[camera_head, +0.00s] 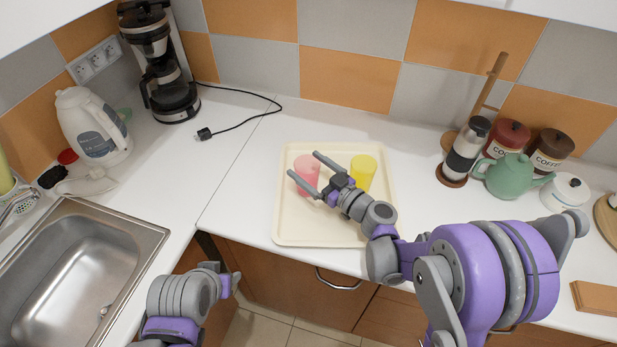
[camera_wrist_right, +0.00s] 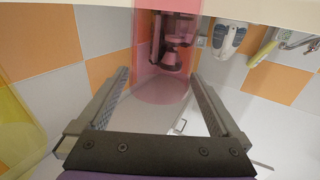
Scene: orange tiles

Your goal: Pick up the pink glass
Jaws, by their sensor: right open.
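The pink glass (camera_head: 306,172) stands upright on a cream tray (camera_head: 290,232), on its left part. My right gripper (camera_head: 316,174) is open at the glass, with one finger on each side of it in the head view. In the right wrist view the see-through pink glass (camera_wrist_right: 165,85) shows between and beyond the open fingers of my right gripper (camera_wrist_right: 165,105). I cannot tell whether the fingers touch it. My left arm shows at the lower left of the head view; its fingers cannot be made out.
A yellow glass (camera_head: 364,170) stands right of the pink one on the tray, close to my right gripper. A green teapot (camera_head: 508,176), a french press (camera_head: 466,152) and jars stand at right. A sink (camera_head: 80,275), kettle (camera_head: 92,125) and coffee maker (camera_head: 160,70) are at left.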

